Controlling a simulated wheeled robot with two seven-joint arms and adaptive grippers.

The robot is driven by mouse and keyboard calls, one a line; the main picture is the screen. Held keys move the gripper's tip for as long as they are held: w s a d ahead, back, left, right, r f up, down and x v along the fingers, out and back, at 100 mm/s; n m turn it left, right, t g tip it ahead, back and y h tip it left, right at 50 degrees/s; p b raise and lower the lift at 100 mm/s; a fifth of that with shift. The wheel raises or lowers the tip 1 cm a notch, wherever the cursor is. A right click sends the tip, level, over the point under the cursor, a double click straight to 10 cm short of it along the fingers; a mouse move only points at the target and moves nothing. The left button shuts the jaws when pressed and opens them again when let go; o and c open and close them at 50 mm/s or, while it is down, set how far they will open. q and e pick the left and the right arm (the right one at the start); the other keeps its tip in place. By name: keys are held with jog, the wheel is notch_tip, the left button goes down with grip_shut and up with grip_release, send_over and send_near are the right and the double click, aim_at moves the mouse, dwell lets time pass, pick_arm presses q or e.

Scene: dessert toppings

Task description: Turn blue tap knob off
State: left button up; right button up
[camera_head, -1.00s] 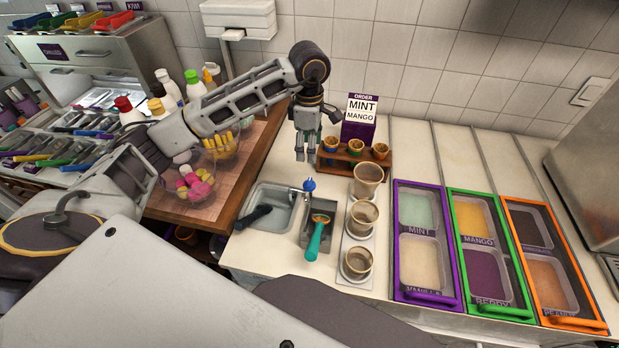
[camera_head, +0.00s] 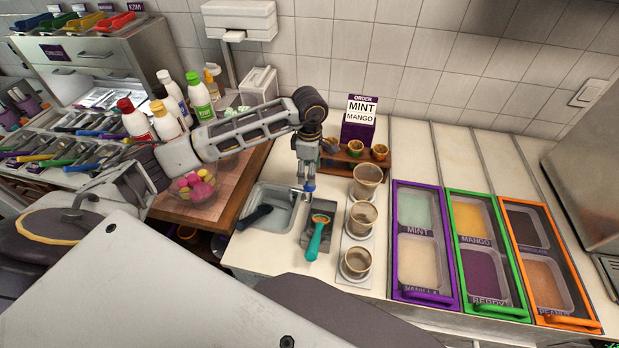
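The blue tap knob (camera_head: 309,189) sits on top of the tap at the right edge of the small sink (camera_head: 288,203). My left gripper (camera_head: 307,182) points down right at the knob, with its fingertips level with the knob's top or just above it. The fingers hide part of the knob and tap. I cannot tell whether they close on the knob or only hover close around it. My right gripper is not in view.
A metal well (camera_head: 310,240) with a teal-handled scoop (camera_head: 315,240) stands just right of the sink. Stacked cups (camera_head: 368,180) stand further right. A wooden cone rack (camera_head: 375,163) and the order sign (camera_head: 360,120) are behind. Topping bottles (camera_head: 200,98) stand at the left.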

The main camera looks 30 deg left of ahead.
pick_arm(q)
jog(key=shift+f+p, duration=0.35)
jog(key=shift+f, duration=1.9)
jog(key=c, duration=1)
